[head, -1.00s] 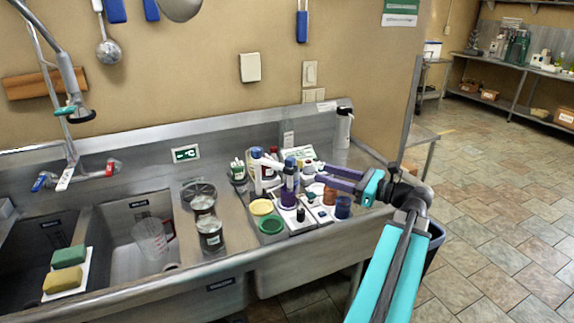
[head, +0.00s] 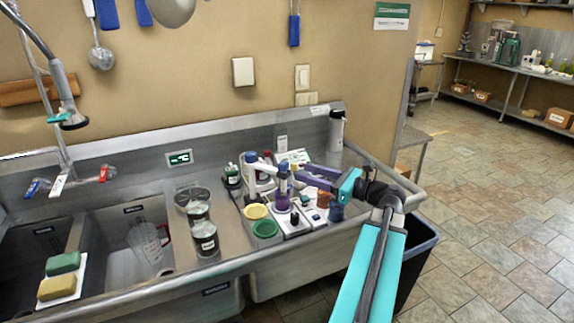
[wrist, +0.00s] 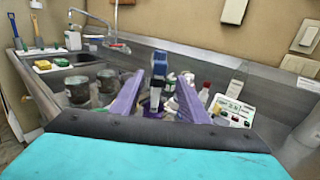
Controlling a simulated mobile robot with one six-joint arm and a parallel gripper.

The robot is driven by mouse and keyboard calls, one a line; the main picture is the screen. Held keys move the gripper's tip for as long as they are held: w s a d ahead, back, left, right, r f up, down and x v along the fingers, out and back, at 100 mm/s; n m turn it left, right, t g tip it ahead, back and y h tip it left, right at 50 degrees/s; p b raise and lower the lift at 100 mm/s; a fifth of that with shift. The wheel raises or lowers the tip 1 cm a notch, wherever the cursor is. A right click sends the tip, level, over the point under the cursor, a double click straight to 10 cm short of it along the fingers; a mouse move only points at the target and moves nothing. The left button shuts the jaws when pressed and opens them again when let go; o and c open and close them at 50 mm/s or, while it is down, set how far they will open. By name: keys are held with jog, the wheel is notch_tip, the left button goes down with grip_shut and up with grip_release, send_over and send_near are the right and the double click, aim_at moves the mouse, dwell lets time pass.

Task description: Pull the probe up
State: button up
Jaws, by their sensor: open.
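The probe (head: 283,179), with a blue top and pale body, appears to stand upright in a purple-based container (head: 282,202) among the items on the counter. In the wrist view its blue top and white body (wrist: 157,72) show between my fingers. My gripper (head: 297,178) has purple fingers and is open, reaching in from the right close to the probe's upper part. In the wrist view the fingers (wrist: 160,85) spread left and right of the probe. I cannot tell whether either finger touches it. The probe's lower end is hidden.
A yellow cup (head: 255,211) and a green cup (head: 265,229) stand at the counter's front. A white stand (head: 250,180), several bottles and a small meter crowd close by. Dark metal canisters (head: 204,238) and sinks lie left. A dark bin (head: 417,255) stands below right.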

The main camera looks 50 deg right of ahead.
aim_at(287, 167)
jog(key=shift+p+x, duration=0.8)
jog(key=shift+x, duration=3.55)
jog(key=shift+a, duration=0.1)
grip_shut()
